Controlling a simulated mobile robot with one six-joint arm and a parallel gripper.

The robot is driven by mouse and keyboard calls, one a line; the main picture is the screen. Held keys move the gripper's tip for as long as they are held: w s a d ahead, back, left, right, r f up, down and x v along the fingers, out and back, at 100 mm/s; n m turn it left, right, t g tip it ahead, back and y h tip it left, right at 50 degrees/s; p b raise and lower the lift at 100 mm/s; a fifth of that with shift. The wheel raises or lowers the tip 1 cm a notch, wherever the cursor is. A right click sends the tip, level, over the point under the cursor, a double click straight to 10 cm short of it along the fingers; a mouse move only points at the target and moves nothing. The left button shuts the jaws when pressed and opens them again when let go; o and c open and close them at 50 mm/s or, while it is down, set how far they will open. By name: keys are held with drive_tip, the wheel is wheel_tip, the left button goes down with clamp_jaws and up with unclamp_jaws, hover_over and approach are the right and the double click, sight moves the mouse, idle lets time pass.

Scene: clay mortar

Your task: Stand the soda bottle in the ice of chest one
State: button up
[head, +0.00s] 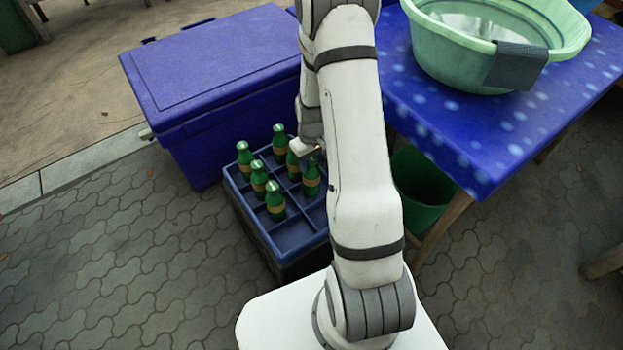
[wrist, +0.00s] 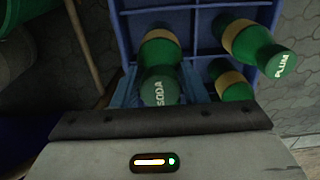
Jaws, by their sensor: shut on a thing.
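The soda bottle (wrist: 160,55) is green with a tan band, and its cap reads SODA in the wrist view. It stands in a compartment of the blue crate (wrist: 195,18). My gripper (wrist: 160,92) is shut on its upper part, with a blue finger on each side. In the head view my arm hides much of the gripper above the crate (head: 258,222), and I cannot tell which bottle there is the soda. A blue chest (head: 215,70) stands behind the crate with its lid down. No number or ice shows on it.
Several other green bottles stand in the crate, including one marked PLUM (wrist: 250,42) beside the soda bottle. A blue spotted table (head: 450,125) on the right holds a green basin (head: 440,50) with a grey cloth (head: 517,66). A green bucket (head: 425,190) sits below. Paving at the left is clear.

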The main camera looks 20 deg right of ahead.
wheel_tip(320, 180, up, 16)
drive_tip(key=p, duration=1)
drive_tip(key=shift+f, duration=0.1)
